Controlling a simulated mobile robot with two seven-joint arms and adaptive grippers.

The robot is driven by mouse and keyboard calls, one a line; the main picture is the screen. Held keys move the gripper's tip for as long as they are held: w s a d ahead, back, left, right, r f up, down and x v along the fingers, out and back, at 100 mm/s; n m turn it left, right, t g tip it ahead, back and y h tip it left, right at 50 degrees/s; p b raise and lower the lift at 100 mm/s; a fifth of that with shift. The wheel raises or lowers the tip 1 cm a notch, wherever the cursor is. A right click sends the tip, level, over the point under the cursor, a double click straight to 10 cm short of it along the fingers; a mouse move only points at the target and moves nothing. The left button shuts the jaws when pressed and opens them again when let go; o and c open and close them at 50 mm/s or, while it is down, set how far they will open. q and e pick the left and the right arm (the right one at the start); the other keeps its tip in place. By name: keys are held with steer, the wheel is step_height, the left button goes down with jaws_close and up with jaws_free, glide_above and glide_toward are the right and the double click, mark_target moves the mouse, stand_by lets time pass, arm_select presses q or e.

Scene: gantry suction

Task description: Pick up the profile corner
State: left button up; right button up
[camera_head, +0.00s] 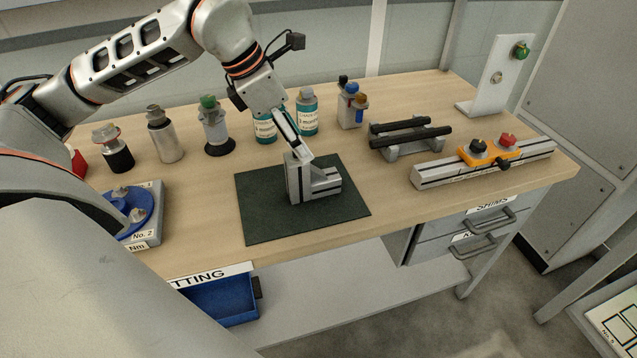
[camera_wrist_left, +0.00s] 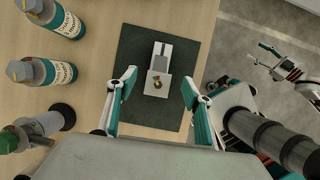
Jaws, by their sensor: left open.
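The profile corner (camera_head: 312,182) is a grey slotted aluminium L-shaped piece, one leg standing and one lying, on a dark green mat (camera_head: 265,218). My left gripper (camera_head: 298,152) is above and around its standing leg in the head view. In the left wrist view the gripper (camera_wrist_left: 157,88) is open, one finger on each side of the corner (camera_wrist_left: 163,68), with visible gaps to both. A small round coloured spot shows on the corner's near end there. My right gripper (camera_wrist_left: 258,58) shows small at the right of the wrist view, off the table, its fingers apart.
Teal-labelled bottles (camera_head: 307,112) and a green-topped dispenser (camera_head: 213,128) stand behind and left of the mat. A black-bar stand (camera_head: 410,137) and a rail with orange clamp (camera_head: 483,162) lie right. A blue disc fixture (camera_head: 130,212) is left. The mat's front is clear.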

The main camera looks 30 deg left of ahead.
mark_target(299, 161)
arm_select(q)
step_height(299, 161, down, 4)
steer(key=shift+r+b, duration=0.1)
steer(key=shift+b, duration=0.6)
steer(key=shift+w+f, duration=0.1)
steer(key=shift+f, duration=0.3)
steer(key=shift+d+f, duration=0.2)
steer(key=shift+f, duration=0.35)
steer(key=shift+b+x, duration=0.3)
steer(key=shift+x, duration=0.75)
steer(key=x, duration=0.4)
steer(key=shift+f, duration=0.2)
steer(key=c, duration=1.4)
steer(key=shift+r, duration=0.1)
jaws_close()
arm_select(e)
steer(key=f, duration=0.1)
steer(key=s+f, duration=0.2)
steer(key=f, duration=0.1)
steer(key=shift+d, duration=0.1)
